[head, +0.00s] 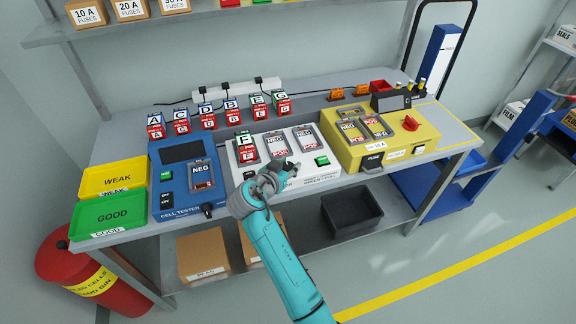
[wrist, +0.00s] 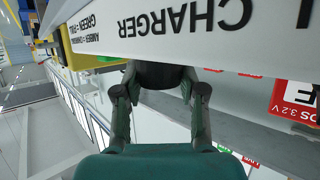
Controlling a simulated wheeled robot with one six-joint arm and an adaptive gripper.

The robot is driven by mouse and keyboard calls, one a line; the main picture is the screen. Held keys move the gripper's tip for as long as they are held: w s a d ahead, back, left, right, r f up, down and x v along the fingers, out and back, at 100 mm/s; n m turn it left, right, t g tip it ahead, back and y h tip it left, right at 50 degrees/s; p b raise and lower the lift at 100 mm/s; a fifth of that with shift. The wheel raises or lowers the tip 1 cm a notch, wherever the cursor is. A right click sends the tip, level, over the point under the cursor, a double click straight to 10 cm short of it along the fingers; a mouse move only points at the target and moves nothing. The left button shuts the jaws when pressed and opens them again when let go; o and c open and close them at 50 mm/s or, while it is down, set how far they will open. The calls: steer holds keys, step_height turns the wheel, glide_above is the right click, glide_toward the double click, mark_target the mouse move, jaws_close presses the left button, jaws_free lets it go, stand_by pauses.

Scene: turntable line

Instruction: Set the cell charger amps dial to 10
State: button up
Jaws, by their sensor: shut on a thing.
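The cell charger (head: 314,175) is the white unit in the middle of the bench, with its lettering large in the wrist view (wrist: 180,25). My gripper (head: 272,180) is at the charger's front, low and left of centre. In the wrist view my gripper (wrist: 160,92) has its two fingers closed on a dark knob (wrist: 160,74), which appears to be the amps dial. The dial is hidden behind my gripper in the head view. Its pointer and amps marks cannot be read in either view.
The blue cell tester (head: 176,185) stands left of the charger, with a black knob (head: 207,209) at its front. A yellow unit (head: 347,158) with a red knob (head: 410,123) stands right. Lettered cells line the back. A dark bin (head: 352,228) is on the shelf below.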

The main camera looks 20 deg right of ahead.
steer(key=shift+f, duration=0.1)
steer(key=o, duration=1.1)
steer(key=shift+o, duration=0.2)
steer(key=v, duration=1.2)
